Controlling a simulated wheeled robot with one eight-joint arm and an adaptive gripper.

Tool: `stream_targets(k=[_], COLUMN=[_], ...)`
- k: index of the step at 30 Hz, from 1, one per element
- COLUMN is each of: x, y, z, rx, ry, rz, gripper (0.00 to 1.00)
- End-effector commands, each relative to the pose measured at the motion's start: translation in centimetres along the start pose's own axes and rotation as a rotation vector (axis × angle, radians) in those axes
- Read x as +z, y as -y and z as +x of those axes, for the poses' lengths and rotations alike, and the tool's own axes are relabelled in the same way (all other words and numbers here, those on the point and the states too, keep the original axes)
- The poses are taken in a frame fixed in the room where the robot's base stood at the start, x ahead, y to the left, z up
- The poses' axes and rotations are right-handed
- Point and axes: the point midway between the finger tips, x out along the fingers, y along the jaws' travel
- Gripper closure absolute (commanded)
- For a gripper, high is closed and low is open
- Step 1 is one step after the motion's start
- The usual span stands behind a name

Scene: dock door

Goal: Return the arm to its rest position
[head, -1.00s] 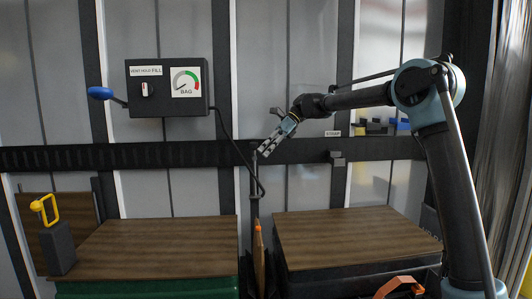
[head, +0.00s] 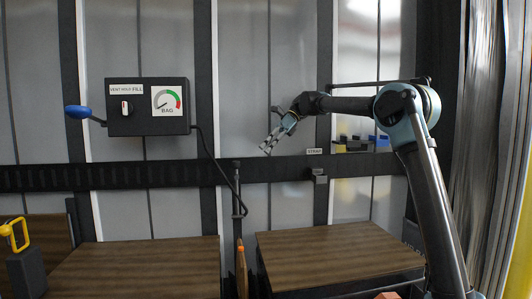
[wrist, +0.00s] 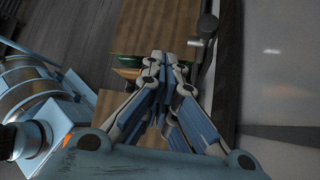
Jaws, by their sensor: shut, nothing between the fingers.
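My arm rises at the right of the head view, bends at its blue-grey elbow and reaches left, level with the gauge box. My gripper (head: 269,145) hangs at its end, pointing down and left, in front of the grey wall panels. In the wrist view my gripper (wrist: 167,56) has its fingertips together with nothing between them. It is clear of the wooden-topped surfaces below.
A black control box (head: 147,107) with a dial and a gauge hangs at the left, a blue-knobbed lever (head: 78,112) beside it. Two wooden tops (head: 140,268) (head: 330,252) stand below, with a gap between. A yellow handle (head: 16,234) is at far left.

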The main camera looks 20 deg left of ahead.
Motion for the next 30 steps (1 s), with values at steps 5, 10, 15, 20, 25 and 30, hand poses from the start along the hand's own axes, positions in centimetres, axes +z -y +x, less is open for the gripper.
stream_targets(k=[5,10,15,20,25,30], x=[0.0,0.0,-0.6,-3.1,-6.7,-10.4], y=[0.0,0.0,-0.4,-1.9,-4.0,-6.5], z=[0.0,0.0,-0.4,-1.9,-3.5,-4.9], rx=[0.000,0.000,-0.011,-0.051,-0.106,-0.155], ry=[0.000,0.000,-0.005,-0.027,-0.066,-0.114], rz=[0.000,0.000,-0.013,-0.066,-0.147,-0.226], gripper=[1.00,1.00,1.00,1.00,1.00,1.00])
